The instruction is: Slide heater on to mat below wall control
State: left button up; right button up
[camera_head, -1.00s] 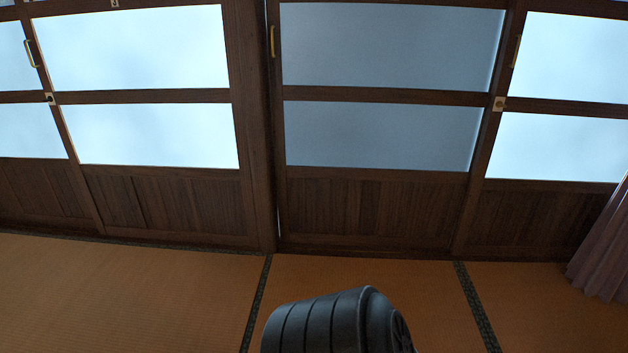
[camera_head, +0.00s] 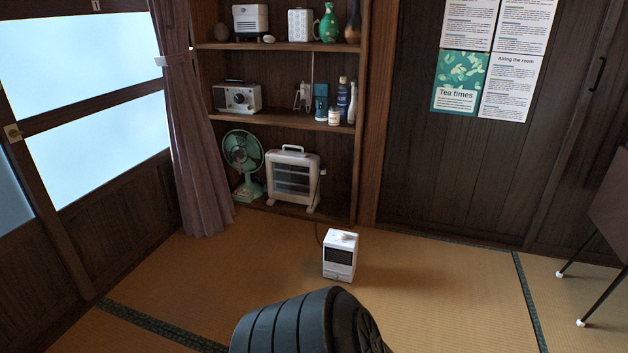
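A small white box-shaped heater (camera_head: 340,257) with a dark front panel stands upright on the tatami floor in front of the shelf. A larger white heater (camera_head: 293,180) with a top handle and a barred front stands on the bottom shelf. I cannot tell which one the task names. No mat apart from the tatami and no clear wall control can be made out. Neither gripper is in view. A dark ribbed part, likely of my own arm, shows at the bottom centre, short of the small heater.
A wooden shelf unit (camera_head: 280,130) holds a green fan (camera_head: 243,155), a radio (camera_head: 237,97) and bottles. A curtain (camera_head: 192,130) hangs to its left. A dark-legged piece of furniture (camera_head: 608,215) stands at the right edge. The floor right of the small heater is open.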

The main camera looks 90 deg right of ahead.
aim_at(339, 255)
jog(key=z, duration=3)
jog(key=i+j, duration=0.2)
jog(key=i+j+z, duration=0.1)
jog(key=i+j, duration=0.15)
jog(key=j, duration=0.15)
